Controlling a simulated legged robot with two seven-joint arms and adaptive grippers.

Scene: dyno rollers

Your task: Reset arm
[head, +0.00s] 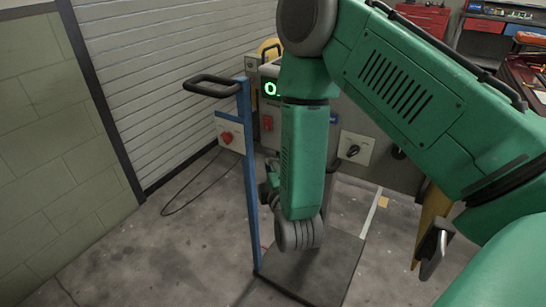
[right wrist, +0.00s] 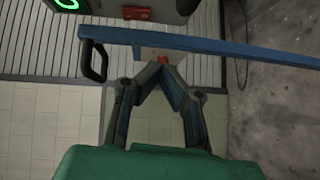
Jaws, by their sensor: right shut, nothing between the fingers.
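My green right arm fills the middle and right of the head view. My right gripper (head: 268,188) is at its lower end, partly hidden by the forearm, just right of the blue post (head: 247,150). In the right wrist view the two dark fingers of the gripper (right wrist: 161,68) meet at their tips, shut and empty. A red knob (right wrist: 163,58) on a plate on the blue post shows just past the fingertips; I cannot tell the gap. My left gripper is not in view.
The blue post carries a black handle (head: 212,86) and a box with a red knob (head: 227,137). Behind stands a grey machine with a green display (head: 271,88). A dark platform (head: 335,265) lies on the floor. Red tool cabinets (head: 423,20) stand back right. Floor at lower left is clear.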

